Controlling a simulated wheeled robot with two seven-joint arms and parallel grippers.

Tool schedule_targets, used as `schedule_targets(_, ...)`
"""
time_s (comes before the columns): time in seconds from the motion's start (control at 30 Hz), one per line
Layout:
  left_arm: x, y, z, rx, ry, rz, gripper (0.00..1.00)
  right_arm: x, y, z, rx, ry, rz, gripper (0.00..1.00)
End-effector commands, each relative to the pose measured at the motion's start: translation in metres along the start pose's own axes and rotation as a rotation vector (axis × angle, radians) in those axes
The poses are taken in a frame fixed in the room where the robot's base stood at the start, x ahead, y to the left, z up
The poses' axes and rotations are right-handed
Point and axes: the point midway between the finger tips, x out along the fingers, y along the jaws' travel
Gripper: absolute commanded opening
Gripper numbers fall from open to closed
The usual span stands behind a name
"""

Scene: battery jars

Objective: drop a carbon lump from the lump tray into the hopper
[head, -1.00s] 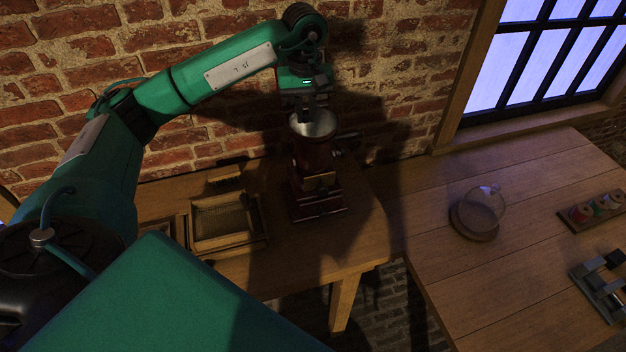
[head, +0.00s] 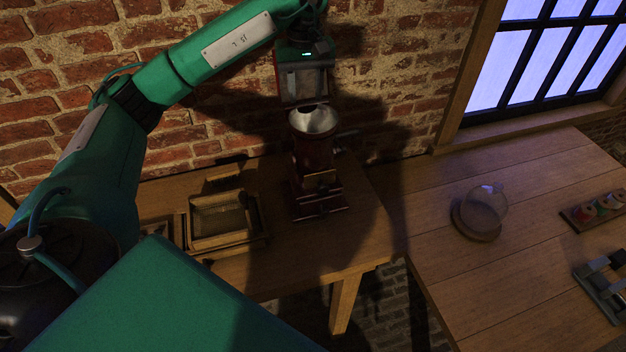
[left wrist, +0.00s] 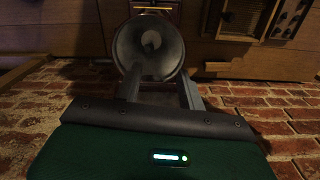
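The hopper (head: 316,121) is a pale metal funnel on top of a dark red mill (head: 317,172) on the wooden bench. My left gripper (head: 306,104) is just above the hopper, pointing down. In the left wrist view the two fingers of my left gripper (left wrist: 160,78) stand apart with no lump between them. The hopper (left wrist: 132,48) opens beyond the fingertips, with a small object or spindle in its middle; I cannot tell which. A tray with dark round spots (left wrist: 288,18), perhaps the lump tray, is at the upper right. My right gripper is out of view.
A wooden box with a mesh-like floor (head: 220,218) is left of the mill. A brick wall (head: 400,90) stands close behind. On the right table are a glass dome (head: 485,207), a rack of coloured spools (head: 598,210) and a grey metal device (head: 602,285).

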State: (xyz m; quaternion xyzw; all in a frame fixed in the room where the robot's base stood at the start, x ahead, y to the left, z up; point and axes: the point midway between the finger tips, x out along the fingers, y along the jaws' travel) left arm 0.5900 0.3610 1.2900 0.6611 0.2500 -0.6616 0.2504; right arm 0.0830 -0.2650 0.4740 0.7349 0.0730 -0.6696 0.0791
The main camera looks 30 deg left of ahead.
Motion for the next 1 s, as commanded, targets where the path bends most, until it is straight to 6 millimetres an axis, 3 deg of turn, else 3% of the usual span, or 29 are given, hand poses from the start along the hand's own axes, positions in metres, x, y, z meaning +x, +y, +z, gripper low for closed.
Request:
schedule_targets(0.03, -0.008, 0.0, -0.001, 0.0, 0.004, 0.004, 0.4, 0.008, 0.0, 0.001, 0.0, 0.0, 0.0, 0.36)
schedule_targets(0.6, -0.076, -0.001, 0.0, -0.001, 0.003, 0.001, 0.4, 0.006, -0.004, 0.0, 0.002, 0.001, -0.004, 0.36)
schedule_targets(1.0, -0.092, -0.001, 0.0, -0.001, 0.001, 0.0, 0.4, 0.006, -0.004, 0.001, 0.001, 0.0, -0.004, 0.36)
